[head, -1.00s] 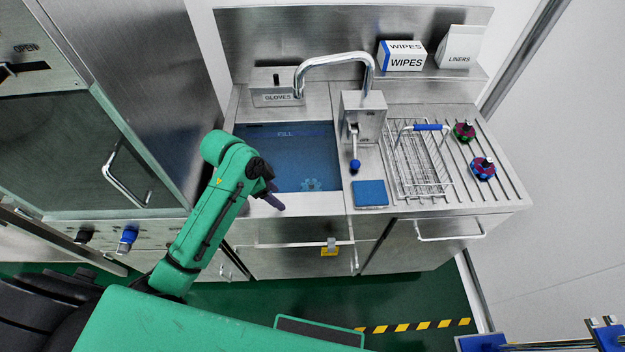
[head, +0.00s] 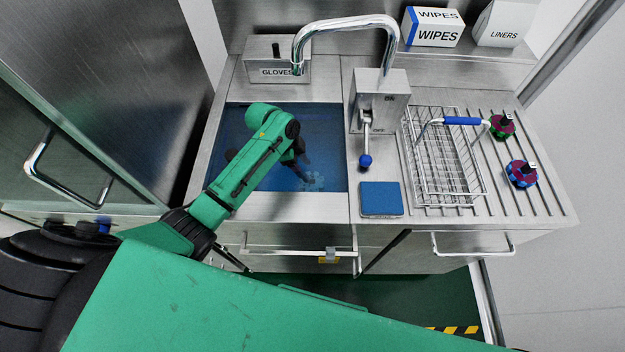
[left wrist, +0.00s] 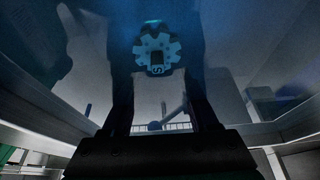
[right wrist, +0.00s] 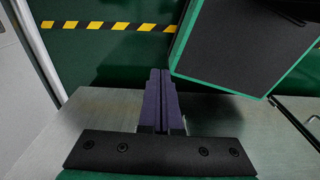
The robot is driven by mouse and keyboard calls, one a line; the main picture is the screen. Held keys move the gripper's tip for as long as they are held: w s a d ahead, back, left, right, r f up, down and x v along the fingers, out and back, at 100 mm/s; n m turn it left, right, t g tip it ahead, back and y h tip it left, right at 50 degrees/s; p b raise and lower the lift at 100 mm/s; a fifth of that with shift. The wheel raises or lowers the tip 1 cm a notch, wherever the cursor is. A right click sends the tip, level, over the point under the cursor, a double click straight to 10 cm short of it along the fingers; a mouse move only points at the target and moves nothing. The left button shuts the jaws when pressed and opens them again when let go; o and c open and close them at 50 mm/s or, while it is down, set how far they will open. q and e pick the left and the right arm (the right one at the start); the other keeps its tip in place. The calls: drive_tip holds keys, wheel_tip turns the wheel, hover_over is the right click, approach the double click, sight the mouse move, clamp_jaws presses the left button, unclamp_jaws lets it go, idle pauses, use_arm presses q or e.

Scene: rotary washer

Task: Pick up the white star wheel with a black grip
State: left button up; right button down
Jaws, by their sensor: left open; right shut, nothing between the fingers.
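The star wheel (head: 313,181) lies in the blue water of the sink and shows pale and bluish, toward the front of the basin. In the left wrist view the toothed wheel (left wrist: 172,47) appears between the fingers, with a dark block at its middle. My left gripper (head: 301,168) points down into the sink just behind and left of the wheel. Its two dark fingers (left wrist: 157,70) are apart, with nothing gripped. The water blurs the wheel, and I cannot tell its distance from the fingertips. My right gripper (right wrist: 163,85) is shut and empty, away from the sink.
The sink rim (head: 290,207) surrounds the water. A faucet (head: 345,35) arches behind, with a blue-knobbed lever (head: 365,160). A blue sponge (head: 381,199), a wire basket (head: 440,165) and two coloured wheels, green-red (head: 502,127) and blue-red (head: 521,174), stand to the right.

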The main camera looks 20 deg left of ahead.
sight(310, 176)
use_arm(q)
drive_tip(key=x, duration=0.4)
drive_tip(key=shift+s+d+f, duration=0.1)
drive_tip(key=shift+s+f, duration=0.1)
drive_tip(key=shift+f, duration=0.1)
use_arm(e)
drive_tip(key=shift+w+r, duration=0.35)
drive_tip(key=shift+w, duration=0.35)
use_arm(q)
drive_tip(key=shift+w, duration=0.1)
drive_tip(key=shift+c, duration=1.2)
clamp_jaws()
use_arm(e)
drive_tip(key=shift+s+d, duration=0.1)
drive_tip(key=shift+s, duration=0.05)
